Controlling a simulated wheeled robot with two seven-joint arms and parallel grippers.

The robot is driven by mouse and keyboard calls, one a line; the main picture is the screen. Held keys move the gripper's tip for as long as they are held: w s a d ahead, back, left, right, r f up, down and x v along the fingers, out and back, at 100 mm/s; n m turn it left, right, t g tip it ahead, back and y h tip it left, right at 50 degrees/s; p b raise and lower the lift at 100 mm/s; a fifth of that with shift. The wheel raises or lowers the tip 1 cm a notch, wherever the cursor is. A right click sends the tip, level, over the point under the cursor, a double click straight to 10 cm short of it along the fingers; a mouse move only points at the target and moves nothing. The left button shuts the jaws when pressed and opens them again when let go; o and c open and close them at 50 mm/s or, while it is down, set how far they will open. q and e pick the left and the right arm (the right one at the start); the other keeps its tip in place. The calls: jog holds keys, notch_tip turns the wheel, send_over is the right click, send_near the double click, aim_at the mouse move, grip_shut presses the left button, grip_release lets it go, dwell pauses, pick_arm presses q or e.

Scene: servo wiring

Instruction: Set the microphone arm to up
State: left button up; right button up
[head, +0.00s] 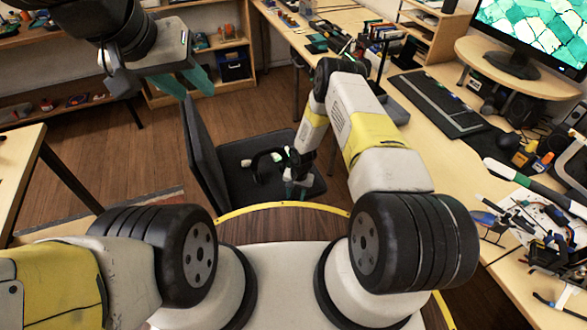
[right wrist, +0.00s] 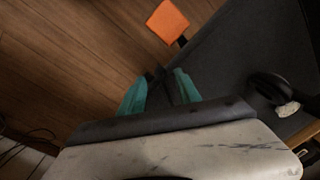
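A black headset (head: 262,158) with pale pads lies on the dark seat of the chair. Part of it, a black curved piece with a whitish pad (right wrist: 288,108), shows at the right of the right wrist view. I cannot make out its microphone arm for sure. My right gripper (head: 297,184) is low over the seat, just right of the headset in the head view. In the right wrist view its teal fingers (right wrist: 160,92) stand apart, with a dark, unclear shape between them. My left gripper (head: 186,82) is raised at the upper left, its fingers apart and empty.
The chair (head: 203,155) stands on the wooden floor with its backrest to the left. An orange square (right wrist: 168,20) shows near the seat's edge. A cluttered desk (head: 440,130) with keyboard, monitor and tools runs along the right. Shelves stand behind.

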jog(key=shift+f, duration=0.65)
grip_shut()
dwell(1.0)
